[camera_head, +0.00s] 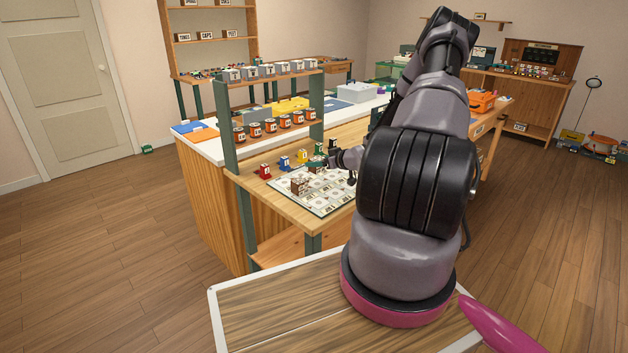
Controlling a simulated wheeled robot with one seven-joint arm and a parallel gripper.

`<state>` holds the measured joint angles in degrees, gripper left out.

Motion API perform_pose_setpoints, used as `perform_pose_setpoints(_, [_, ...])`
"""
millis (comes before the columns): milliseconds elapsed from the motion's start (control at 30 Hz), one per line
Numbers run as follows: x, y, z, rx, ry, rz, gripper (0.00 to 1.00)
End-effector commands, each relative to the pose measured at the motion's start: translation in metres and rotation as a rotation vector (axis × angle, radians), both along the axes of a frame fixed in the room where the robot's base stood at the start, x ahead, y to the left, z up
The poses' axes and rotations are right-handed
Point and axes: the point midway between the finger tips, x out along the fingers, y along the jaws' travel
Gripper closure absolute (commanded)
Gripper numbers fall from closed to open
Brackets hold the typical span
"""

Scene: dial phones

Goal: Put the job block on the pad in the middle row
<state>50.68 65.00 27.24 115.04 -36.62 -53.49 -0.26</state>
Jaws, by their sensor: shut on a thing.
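A pale board (336,203) with rows of square pads lies on the wooden bench. My gripper (326,161) is above the back part of the board, small and partly hidden by my own arm. It is shut on a small block, whose marking is too small to read, so I cannot tell for sure that it is the job block. A brown block (298,187) with pale marks stands at the left part of the board. My arm hides the right part of the board, so I cannot make out the middle row clearly.
Red (265,171), blue (285,163) and yellow (302,156) blocks stand in a line behind the board. A green post rack (228,145) rises at the left, with orange tins (270,126) and grey boxes (266,70) on its shelves.

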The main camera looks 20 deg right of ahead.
Motion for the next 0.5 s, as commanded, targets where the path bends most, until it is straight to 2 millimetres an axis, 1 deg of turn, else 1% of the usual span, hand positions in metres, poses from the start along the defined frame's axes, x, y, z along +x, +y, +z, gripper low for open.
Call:
perform_pose_setpoints(33, [0.0, 0.001, -0.007, 0.001, 0.0, 0.001, 0.9])
perform_pose_setpoints(233, [0.0, 0.001, -0.021, 0.001, -0.001, 0.001, 0.9])
perform_pose_setpoints(400, [0.0, 0.001, -0.048, 0.002, 0.002, 0.001, 0.9])
perform_pose_setpoints(500, [0.0, 0.001, -0.055, 0.001, -0.001, 0.002, 0.9])
